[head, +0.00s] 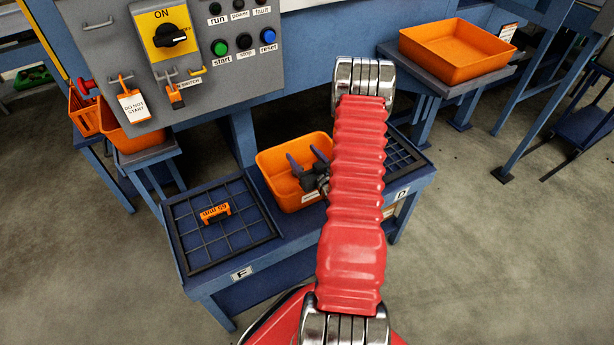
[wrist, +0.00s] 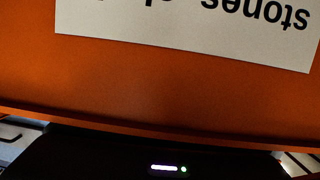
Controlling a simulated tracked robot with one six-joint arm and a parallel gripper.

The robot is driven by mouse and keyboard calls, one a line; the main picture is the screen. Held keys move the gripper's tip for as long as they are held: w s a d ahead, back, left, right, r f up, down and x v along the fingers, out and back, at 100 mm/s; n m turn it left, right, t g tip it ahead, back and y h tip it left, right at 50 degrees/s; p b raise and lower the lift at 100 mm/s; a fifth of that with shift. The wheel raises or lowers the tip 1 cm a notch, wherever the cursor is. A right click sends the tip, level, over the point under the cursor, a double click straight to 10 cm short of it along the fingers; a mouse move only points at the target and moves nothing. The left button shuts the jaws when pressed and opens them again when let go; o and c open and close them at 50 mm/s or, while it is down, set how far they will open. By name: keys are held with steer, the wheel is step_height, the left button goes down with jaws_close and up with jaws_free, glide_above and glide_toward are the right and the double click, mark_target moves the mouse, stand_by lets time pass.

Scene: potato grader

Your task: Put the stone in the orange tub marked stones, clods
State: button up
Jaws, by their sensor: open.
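The orange tub (head: 287,201) stands on the blue bench between two mesh grids, with a white label on its front wall. My gripper (head: 304,156) is over or inside this tub, its two dark fingers spread apart with nothing seen between them. In the wrist view an orange wall (wrist: 150,95) fills most of the picture, with an upside-down white label (wrist: 190,30) reading "stones" and part of another word. The stone is not seen in either view. My red arm hides the right part of the tub.
A 65 mm orange gauge (head: 215,214) lies on the left grid (head: 190,237). The right grid (head: 401,156) is partly behind my arm. A control panel (head: 185,60) stands behind, and a large orange tray (head: 457,50) sits at the back right. Another orange bin (head: 128,128) is at left.

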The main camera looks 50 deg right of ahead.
steer(key=shift+s, duration=0.15)
steer(key=v, duration=1.3)
steer(key=shift+s, duration=0.25)
steer(key=shift+a, duration=0.1)
steer(key=shift+w, duration=0.1)
stand_by(0.4)
